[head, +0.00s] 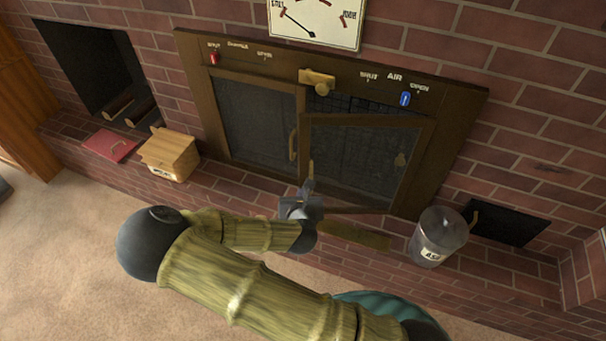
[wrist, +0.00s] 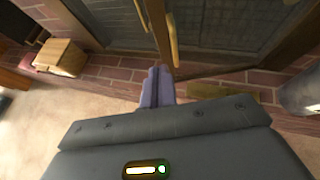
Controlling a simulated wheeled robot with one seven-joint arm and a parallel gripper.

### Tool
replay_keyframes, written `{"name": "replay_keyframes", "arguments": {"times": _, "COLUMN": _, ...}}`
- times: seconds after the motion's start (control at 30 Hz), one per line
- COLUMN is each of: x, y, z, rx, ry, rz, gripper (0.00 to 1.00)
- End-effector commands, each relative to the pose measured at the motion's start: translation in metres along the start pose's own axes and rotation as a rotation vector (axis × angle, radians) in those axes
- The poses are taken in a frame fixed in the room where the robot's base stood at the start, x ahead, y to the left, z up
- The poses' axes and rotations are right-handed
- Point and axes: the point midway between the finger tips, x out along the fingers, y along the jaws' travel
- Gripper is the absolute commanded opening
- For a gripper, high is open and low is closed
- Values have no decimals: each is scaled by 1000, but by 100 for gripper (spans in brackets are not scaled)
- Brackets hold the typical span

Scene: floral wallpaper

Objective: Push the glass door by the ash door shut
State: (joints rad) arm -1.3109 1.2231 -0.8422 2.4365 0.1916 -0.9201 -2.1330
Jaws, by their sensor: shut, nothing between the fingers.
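The right glass door (head: 355,160) of the brown-framed stove front stands ajar, with a gap along its top showing the dark inside. Its free left edge and brass handle (head: 311,170) stick out toward me; the handle also shows in the wrist view (wrist: 173,40). My gripper (head: 309,188) is shut and empty, low in front of that free edge. In the wrist view the fingertips (wrist: 158,78) are just below the door's lower corner; I cannot tell whether they touch. A dark low hatch (head: 510,225), likely the ash door, is at the right.
The left glass door (head: 255,120) looks closed. A metal ash bin (head: 438,238) stands on the brick ledge to the right. A wooden box (head: 170,153) and red book-like item (head: 110,145) are at the left. Carpet (head: 70,250) is open at front left.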

Motion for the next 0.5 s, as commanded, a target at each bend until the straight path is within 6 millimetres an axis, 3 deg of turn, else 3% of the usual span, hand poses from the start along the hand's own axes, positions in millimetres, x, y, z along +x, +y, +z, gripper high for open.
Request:
{"name": "replay_keyframes", "arguments": {"times": 0.27, "x": 1, "y": 0, "z": 0, "rx": 6, "ry": 2, "rz": -2, "gripper": 0}}
{"name": "replay_keyframes", "arguments": {"times": 0.5, "x": 24, "y": -1, "z": 0, "rx": 8, "ry": 4, "rz": -4, "gripper": 0}}
